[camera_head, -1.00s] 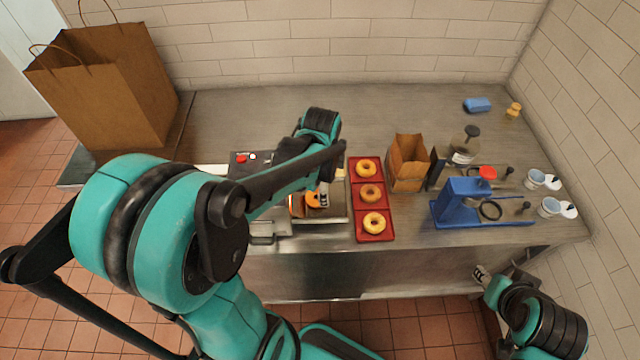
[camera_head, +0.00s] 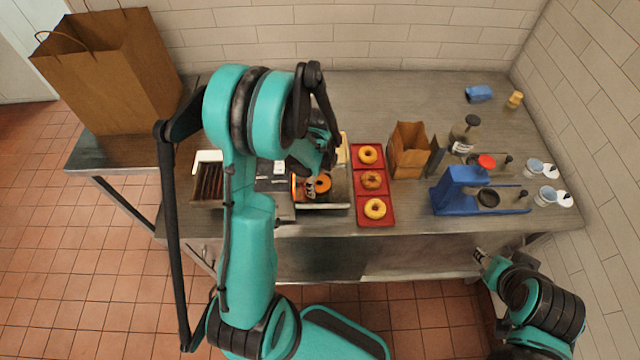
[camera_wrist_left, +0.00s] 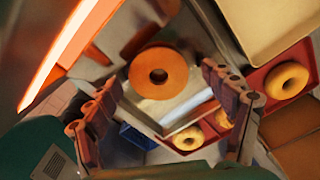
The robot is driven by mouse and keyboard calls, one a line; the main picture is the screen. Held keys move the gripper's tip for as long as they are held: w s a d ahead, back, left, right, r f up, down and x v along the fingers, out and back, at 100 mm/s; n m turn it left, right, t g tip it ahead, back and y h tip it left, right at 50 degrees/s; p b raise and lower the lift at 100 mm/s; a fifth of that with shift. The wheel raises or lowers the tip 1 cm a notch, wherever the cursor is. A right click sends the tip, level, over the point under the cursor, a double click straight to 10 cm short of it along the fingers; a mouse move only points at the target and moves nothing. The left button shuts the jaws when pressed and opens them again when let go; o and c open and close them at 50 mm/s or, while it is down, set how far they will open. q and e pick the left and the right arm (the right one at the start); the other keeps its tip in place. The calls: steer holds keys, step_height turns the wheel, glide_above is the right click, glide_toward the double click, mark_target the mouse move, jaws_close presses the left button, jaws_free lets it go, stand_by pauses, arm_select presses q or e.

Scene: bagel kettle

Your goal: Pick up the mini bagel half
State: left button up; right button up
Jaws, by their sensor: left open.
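The mini bagel half looks like a flat orange-brown ring (camera_head: 323,183) on the metal tray right of the grill, beside a glowing orange strip. In the left wrist view the ring (camera_wrist_left: 158,73) shows face-on, just beyond the fingertips and roughly between them. My left gripper (camera_wrist_left: 165,112) is open and empty, with its two fingers spread. In the head view the left gripper (camera_head: 311,188) is over the tray beside the ring, partly hidden by its own wrist. My right gripper (camera_head: 480,256) is low, in front of the counter at the right; its jaws are too small to read.
A red tray (camera_head: 356,197) with three bagels lies just right of the metal tray (camera_head: 338,200). A paper bag (camera_head: 408,152), a blue stand (camera_head: 455,192) and small cups (camera_head: 547,196) stand farther right. A large paper bag (camera_head: 115,75) stands at the left.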

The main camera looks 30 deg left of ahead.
mark_target(321, 186)
arm_select(q)
steer(key=shift+c, duration=1.1)
steer(key=c, duration=0.8)
steer(key=shift+r, duration=0.5)
steer(key=r, duration=0.2)
steer(key=s+d+r+p, duration=0.1)
steer(key=r, duration=0.1)
steer(key=s+d+r+p, duration=0.1)
steer(key=s+d+r, duration=0.5)
steer(key=s+d, duration=0.1)
steer(key=shift+s+d, duration=0.15)
steer(key=shift+d, duration=0.05)
